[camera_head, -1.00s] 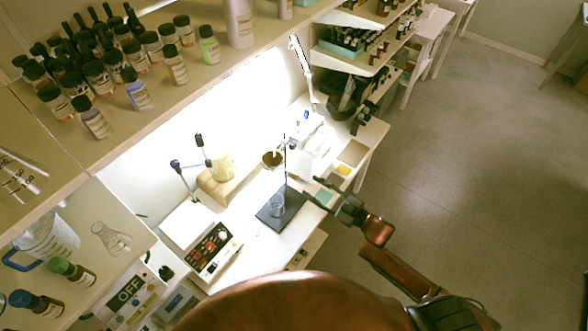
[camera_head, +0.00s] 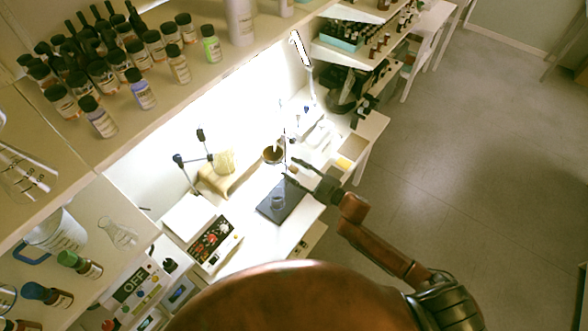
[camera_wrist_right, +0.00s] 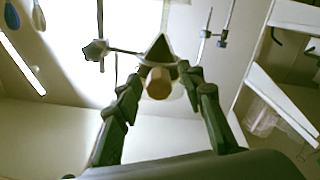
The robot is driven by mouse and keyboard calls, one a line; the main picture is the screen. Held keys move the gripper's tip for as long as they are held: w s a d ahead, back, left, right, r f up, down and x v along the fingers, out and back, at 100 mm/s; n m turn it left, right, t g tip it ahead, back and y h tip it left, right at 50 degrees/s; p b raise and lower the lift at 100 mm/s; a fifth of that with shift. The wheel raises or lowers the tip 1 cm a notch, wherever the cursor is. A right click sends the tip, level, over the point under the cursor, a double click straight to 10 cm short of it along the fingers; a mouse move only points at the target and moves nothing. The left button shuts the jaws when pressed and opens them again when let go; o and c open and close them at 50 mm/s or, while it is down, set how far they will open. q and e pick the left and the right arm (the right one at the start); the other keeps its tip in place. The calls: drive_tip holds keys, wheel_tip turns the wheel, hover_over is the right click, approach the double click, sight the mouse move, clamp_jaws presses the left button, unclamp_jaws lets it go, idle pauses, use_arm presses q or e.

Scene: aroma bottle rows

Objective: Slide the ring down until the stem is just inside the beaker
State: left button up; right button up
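A ring stand has a dark base plate (camera_head: 294,192) and a thin upright rod (camera_head: 285,148). A brown, bowl-like funnel (camera_head: 272,156) sits at the ring's height left of the rod; its stem is too small to make out. The clear beaker (camera_head: 277,203) stands on the base plate below. My right gripper (camera_head: 291,169) is beside the rod, coming from the right. In the wrist view its fingers (camera_wrist_right: 160,88) are apart, with a tan round knob (camera_wrist_right: 159,83) between their tips, and a gap shows on both sides. My left gripper is not in view.
A shelf of bottles (camera_head: 140,90) overhangs at the upper left. Free floor (camera_head: 440,170) lies to the right.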

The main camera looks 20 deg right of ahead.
drive_tip(key=shift+c, duration=0.4)
clamp_jaws()
